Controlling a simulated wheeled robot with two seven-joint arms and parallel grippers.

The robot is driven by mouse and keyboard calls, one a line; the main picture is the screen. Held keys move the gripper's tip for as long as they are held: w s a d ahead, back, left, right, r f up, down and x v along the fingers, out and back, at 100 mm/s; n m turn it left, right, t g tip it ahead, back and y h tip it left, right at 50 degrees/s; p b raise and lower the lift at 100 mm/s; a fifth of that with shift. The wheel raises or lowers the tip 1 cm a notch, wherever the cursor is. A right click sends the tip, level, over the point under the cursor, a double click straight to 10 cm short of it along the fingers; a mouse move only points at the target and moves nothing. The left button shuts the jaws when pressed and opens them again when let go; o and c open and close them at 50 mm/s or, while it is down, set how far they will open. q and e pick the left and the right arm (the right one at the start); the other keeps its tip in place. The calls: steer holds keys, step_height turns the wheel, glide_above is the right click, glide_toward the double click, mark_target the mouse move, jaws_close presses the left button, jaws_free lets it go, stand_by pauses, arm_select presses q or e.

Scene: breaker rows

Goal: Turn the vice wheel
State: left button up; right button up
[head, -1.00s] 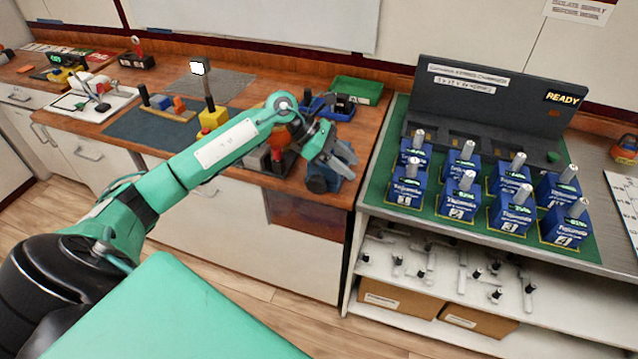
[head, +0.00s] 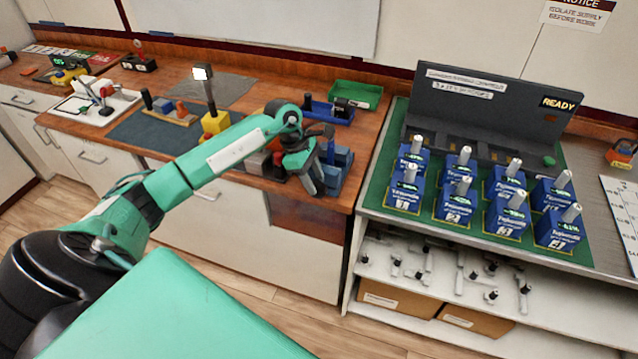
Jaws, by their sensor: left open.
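The blue vice (head: 342,160) stands at the front right edge of the wooden bench, partly covered by my left gripper. Its wheel cannot be made out now; the gripper is in front of that side. My left gripper (head: 321,172) is open, with its fingers pointing down at the vice's front left side. I cannot tell whether the fingers touch the vice or its wheel. My right gripper is not in view.
A blue tray (head: 318,108) and a green tray (head: 358,94) lie behind the vice. A yellow block (head: 215,122) with a post stands to the left. Several blue breaker units stand on a green mat (head: 378,196) at the right.

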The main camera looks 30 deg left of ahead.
mark_target(316, 187)
arm_select(q)
steer(key=shift+p+x, duration=0.4)
steer(key=shift+x, duration=1.55)
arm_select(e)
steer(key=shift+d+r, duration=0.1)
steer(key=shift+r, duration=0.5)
